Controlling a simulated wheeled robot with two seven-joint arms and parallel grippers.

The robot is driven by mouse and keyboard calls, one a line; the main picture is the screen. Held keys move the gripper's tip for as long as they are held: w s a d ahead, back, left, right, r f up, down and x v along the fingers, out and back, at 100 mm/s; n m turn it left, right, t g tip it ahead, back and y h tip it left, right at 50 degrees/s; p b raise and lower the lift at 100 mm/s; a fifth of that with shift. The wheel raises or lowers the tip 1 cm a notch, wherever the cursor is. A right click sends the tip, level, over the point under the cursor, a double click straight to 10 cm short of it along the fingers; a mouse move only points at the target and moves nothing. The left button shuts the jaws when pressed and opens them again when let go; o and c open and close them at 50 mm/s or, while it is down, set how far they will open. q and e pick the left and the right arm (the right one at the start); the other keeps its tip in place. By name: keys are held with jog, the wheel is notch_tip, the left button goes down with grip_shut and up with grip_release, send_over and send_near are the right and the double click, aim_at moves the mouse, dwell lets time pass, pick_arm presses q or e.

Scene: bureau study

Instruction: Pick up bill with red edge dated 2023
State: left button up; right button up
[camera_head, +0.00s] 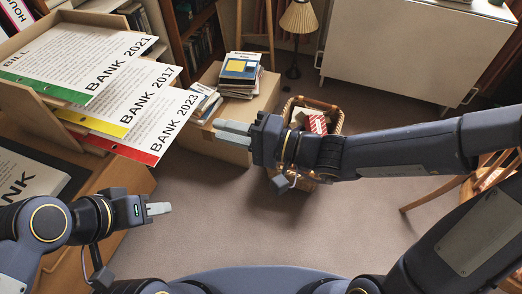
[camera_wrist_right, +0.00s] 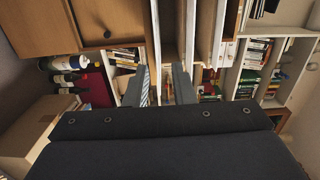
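The bill with the red edge, marked BANK 2023 (camera_head: 150,130), sticks out of the lowest visible shelf of the paper rack at the left in the head view. Its red strip faces the near side. The yellow-edged BANK 2017 bill (camera_head: 115,100) and the green-edged BANK 2021 bill (camera_head: 75,60) lie above it, partly overlapping it. My right gripper (camera_head: 222,132) is just right of the red-edged bill, apart from it. Its fingers are spread and empty in the right wrist view (camera_wrist_right: 161,70). My left gripper (camera_head: 158,208) is below the bill; its finger gap is unclear.
A cardboard box (camera_head: 225,145) with stacked books (camera_head: 240,70) stands behind my right gripper. A wicker basket (camera_head: 335,122) is beyond my right arm. Another paper marked NK (camera_head: 25,180) lies on the desk at left. The carpet between is clear.

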pick_arm(q)
jog(key=shift+w+d+f+b, duration=0.1)
jog(key=shift+d+f+b, duration=0.05)
jog(key=shift+f+b, duration=1.75)
pick_arm(e)
jog(key=w+x, duration=0.1)
jog(key=x, duration=0.8)
jog(key=shift+f+m+t, duration=0.3)
jog(key=shift+f, duration=0.05)
pick_arm(q)
jog(key=shift+f, duration=0.15)
pick_arm(e)
jog(key=shift+d, duration=0.1)
jog(key=shift+c, duration=0.2)
grip_shut()
pick_arm(q)
jog(key=shift+f, duration=0.3)
pick_arm(e)
jog(key=shift+r, duration=0.2)
jog(key=shift+d, duration=0.1)
